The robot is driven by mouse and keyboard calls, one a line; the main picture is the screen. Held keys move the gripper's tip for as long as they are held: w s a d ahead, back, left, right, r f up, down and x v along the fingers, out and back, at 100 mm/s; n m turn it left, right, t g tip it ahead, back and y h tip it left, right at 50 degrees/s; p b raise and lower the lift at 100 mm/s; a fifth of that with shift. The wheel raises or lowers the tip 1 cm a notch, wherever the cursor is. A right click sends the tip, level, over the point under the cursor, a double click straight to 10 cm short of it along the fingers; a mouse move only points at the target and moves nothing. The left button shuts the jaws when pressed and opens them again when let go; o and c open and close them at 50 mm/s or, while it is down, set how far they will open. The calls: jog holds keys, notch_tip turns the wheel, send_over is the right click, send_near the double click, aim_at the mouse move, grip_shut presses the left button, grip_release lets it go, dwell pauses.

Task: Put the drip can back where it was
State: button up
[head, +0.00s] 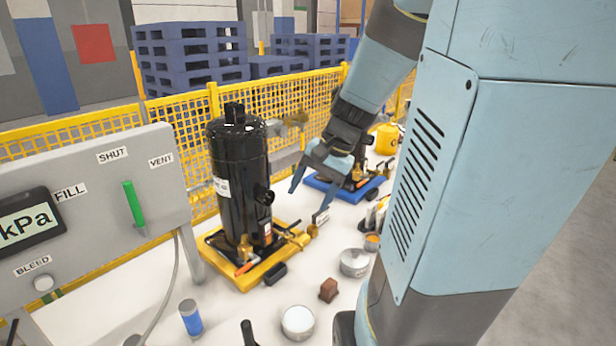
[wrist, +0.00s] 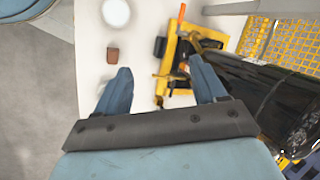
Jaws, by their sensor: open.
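I cannot tell which is the drip can. One pale can (wrist: 116,12) also shows at the top of the wrist view, near the brown block. My gripper (head: 310,195) is open and empty, pointing down right of the black compressor tank (head: 238,165), above the yellow pallet's right end. In the wrist view its two blue fingers (wrist: 160,68) are apart with nothing between them.
The yellow pallet (head: 240,278) carries the tank, valves and pipes. A brown block (head: 328,290) lies between the cans. A grey gauge panel (head: 95,225) fills the left. A blue tray (head: 345,190) lies behind my gripper.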

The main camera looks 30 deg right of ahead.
jog(key=s+a+r+n+t+h, duration=0.3)
jog(key=s+a+r+n+h, duration=0.1)
jog(key=s+r+n, duration=0.4)
jog(key=shift+s+a+r+n, duration=0.3)
jog(key=shift+s+a+r, duration=0.15)
jog(key=shift+a, duration=0.25)
